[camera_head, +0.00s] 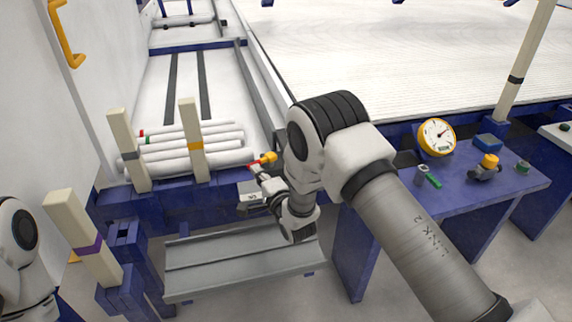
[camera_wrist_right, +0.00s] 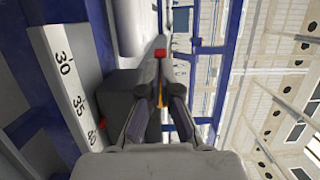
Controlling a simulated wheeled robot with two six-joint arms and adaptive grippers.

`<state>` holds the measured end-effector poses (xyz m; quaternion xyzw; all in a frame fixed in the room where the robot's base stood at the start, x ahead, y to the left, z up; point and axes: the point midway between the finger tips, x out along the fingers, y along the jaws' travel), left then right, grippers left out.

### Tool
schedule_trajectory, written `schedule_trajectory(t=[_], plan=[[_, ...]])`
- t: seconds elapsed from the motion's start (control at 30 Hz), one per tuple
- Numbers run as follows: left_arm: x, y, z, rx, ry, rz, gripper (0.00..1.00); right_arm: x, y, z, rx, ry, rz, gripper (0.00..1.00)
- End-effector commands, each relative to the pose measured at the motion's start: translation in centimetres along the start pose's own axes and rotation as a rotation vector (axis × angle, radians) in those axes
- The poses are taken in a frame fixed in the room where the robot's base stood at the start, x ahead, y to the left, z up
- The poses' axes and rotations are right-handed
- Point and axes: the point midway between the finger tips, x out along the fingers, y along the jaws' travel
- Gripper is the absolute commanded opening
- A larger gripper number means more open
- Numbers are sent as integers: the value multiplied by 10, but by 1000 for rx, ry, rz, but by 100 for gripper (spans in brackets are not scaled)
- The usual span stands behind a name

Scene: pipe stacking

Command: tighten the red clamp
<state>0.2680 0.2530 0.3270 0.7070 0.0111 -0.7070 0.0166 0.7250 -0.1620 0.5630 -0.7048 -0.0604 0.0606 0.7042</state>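The red clamp (camera_head: 254,168) is at the front edge of the pipe rack, right of the pipes, with a yellow part (camera_head: 268,158) beside it. My right gripper (camera_head: 259,173) reaches it from the front. In the right wrist view the red end of the clamp (camera_wrist_right: 160,53) shows just past the fingertips (camera_wrist_right: 160,90), and an orange-yellow strip lies between them. The fingers are close together and appear shut on the clamp; the contact itself is partly hidden. My left arm shows only at the lower left edge, with its gripper out of view.
White pipes (camera_head: 190,160) lie stacked behind cream posts (camera_head: 192,135). A numbered scale (camera_wrist_right: 68,90) and a dark grey block (camera_wrist_right: 115,95) are close beside the right gripper. A blue table (camera_head: 515,188) with a yellow dial gauge (camera_head: 437,136) stands at the right. A grey step (camera_head: 235,270) is below.

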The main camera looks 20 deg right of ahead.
Motion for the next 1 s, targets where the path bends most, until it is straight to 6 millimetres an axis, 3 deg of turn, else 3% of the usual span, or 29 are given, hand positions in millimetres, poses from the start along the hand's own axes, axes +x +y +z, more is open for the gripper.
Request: schedule_trajectory(t=[0.4, 1.0], plan=[[-20, 0, 0, 0, 0, 0, 40, 21, -1, 10, 0, -1, -1, 0], [-24, 0, 0, 0, 0, 0, 40, 29, -1, 12, 0, -1, -3, 0]])
